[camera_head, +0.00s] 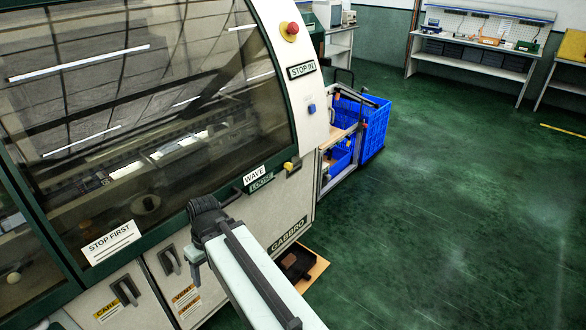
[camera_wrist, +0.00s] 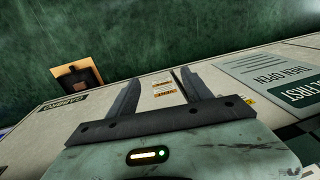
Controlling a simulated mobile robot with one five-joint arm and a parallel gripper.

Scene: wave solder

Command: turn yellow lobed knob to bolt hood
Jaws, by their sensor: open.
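The yellow lobed knob (camera_head: 290,166) sits at the lower right corner of the machine's hood (camera_head: 140,95), just right of the WAVE and LOOSE labels (camera_head: 258,178). It looks small, and its lobes cannot be made out. The hood is a curved dark window in a green frame and looks down. My gripper (camera_wrist: 159,77) is open, with nothing between its fingers, and points down along the machine's front. In the head view my arm's end is left of and below the knob, apart from it; the fingers are mostly hidden there. The knob is not in the wrist view.
A red stop button (camera_head: 290,31) and a blue button (camera_head: 312,108) are on the side panel. Blue crates (camera_head: 372,125) stand beyond the machine. A dark tray (camera_head: 298,263) lies low by its base.

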